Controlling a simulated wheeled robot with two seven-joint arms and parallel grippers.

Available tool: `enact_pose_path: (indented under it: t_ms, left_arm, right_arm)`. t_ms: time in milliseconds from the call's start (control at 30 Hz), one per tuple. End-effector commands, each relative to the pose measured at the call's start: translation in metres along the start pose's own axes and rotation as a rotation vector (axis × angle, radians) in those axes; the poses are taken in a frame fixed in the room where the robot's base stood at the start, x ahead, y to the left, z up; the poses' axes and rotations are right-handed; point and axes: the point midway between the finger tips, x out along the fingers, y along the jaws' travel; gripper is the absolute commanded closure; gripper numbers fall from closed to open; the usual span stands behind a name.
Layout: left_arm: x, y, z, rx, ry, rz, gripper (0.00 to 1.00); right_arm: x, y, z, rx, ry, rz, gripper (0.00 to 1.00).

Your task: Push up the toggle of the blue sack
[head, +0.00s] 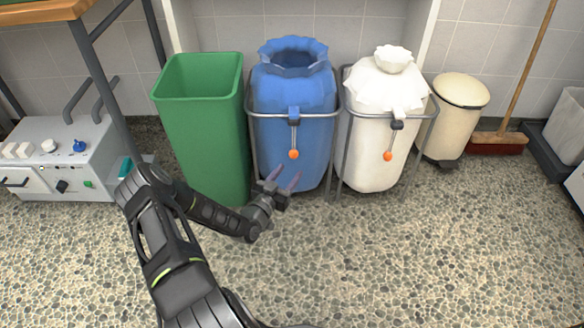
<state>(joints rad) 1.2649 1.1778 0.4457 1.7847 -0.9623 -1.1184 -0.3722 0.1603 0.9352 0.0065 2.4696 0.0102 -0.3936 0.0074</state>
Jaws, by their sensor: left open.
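The blue sack (292,100) stands upright in a grey metal frame, with its ruffled mouth open at the top. Its toggle appears to be the small dark block (294,117) on the front, with cords hanging down to an orange ball (294,154). My left gripper (282,184) is open and empty, low in front of the blue sack's base, below and a little left of the orange ball. It looks apart from the toggle. My right gripper is out of view.
A green bin (202,125) stands left of the blue sack. A white sack (381,130), gathered at its neck, stands right of it in a similar frame. Further right are a cream pedal bin (455,115) and a broom (497,140). The pebbled floor (400,255) in front is clear.

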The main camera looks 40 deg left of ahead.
Motion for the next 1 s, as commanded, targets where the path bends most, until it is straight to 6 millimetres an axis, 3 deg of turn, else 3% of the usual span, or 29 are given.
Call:
enact_pose_path:
  t_ms: [33,100,567,1000]
  left_arm:
    - [-0.002,-0.014,0.008,0.02,0.026,-0.018,0.49]
    - [-0.004,-0.023,0.005,0.036,0.046,-0.03,0.49]
    - [0.001,-0.025,0.003,0.041,0.052,-0.032,0.49]
    - [0.061,-0.026,0.001,0.04,0.052,-0.032,0.49]
  right_arm:
    - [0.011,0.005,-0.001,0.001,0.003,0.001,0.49]
    - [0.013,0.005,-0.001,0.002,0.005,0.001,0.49]
    - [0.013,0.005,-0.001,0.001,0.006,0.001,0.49]
    - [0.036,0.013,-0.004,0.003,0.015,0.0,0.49]
